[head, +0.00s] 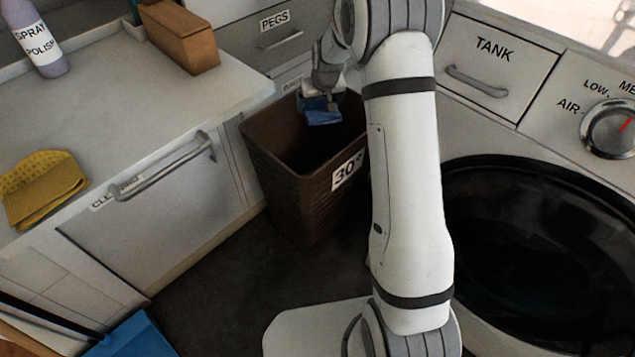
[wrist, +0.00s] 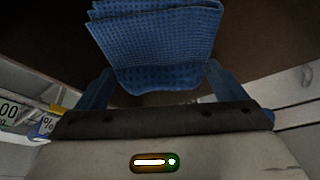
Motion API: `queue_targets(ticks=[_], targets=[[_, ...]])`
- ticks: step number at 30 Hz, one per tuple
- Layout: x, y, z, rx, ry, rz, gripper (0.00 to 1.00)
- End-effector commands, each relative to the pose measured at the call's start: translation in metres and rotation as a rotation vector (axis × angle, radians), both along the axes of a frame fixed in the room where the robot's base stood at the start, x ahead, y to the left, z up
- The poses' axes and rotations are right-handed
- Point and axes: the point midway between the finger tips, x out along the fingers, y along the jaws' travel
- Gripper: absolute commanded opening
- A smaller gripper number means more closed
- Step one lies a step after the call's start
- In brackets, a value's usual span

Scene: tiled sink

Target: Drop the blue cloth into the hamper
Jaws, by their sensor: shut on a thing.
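The blue cloth (head: 324,117) is in my gripper (head: 322,100), over the open mouth of the brown hamper (head: 294,193) in the head view. In the wrist view the folded, waffle-textured blue cloth (wrist: 158,45) sits between the two blue fingers of my gripper (wrist: 158,85). The gripper is shut on it. The hamper has a "30°" label on its front and stands on the dark floor. Its inside is dark, and my arm covers part of its right side.
A counter at left holds a yellow cloth (head: 42,187), a spray polish bottle (head: 36,40) and a brown box (head: 178,35). A washing machine (head: 540,240) stands at right. A blue dustpan (head: 132,337) lies on the floor at lower left.

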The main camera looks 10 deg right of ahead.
Motion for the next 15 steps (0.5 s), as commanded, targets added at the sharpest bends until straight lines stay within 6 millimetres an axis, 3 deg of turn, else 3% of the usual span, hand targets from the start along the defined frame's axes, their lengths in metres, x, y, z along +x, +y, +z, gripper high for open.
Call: queue_targets(ticks=[3, 12, 13, 15], targets=[[0.0001, 0.0003, -0.0132, 0.000, 0.000, 0.000, 0.69], [0.0001, 0.0007, -0.0142, 0.000, -0.001, 0.001, 0.69], [0.0000, 0.0007, -0.0142, 0.000, -0.001, 0.001, 0.92], [0.0000, 0.0008, -0.0141, 0.000, -0.001, 0.001, 0.98]])
